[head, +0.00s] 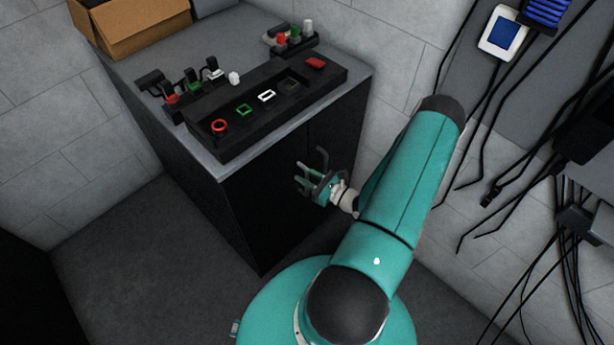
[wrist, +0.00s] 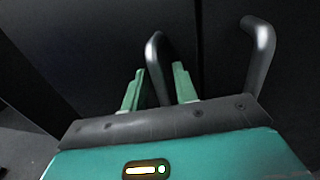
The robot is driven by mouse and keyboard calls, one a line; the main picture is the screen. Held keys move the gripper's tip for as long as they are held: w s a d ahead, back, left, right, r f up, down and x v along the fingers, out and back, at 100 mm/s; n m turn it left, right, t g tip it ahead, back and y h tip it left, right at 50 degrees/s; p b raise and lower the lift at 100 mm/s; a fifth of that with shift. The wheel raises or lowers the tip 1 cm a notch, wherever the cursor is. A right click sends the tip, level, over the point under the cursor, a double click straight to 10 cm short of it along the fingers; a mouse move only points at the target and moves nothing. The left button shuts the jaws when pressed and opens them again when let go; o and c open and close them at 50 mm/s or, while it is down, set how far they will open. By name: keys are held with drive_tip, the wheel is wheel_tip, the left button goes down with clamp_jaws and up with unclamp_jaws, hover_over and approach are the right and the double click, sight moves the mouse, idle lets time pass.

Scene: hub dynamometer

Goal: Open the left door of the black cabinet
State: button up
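The black cabinet (head: 248,215) stands left of my arm, its front towards me. Both doors look shut. In the wrist view a seam separates the left door (wrist: 85,50) from the right door (wrist: 222,50). The left door's grey bar handle (wrist: 155,60) rises between the two green fingers of my gripper (wrist: 159,80). The fingers are apart, one on each side of the handle, with small gaps showing. The right door's handle (wrist: 261,55) is to the right, outside the fingers. In the head view my gripper (head: 302,179) is at the cabinet front.
Black cables (head: 520,215) hang along the right wall. Grey floor (head: 130,255) is clear left of the cabinet.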

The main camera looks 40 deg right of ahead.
clamp_jaws()
drive_tip(key=shift+s, duration=0.1)
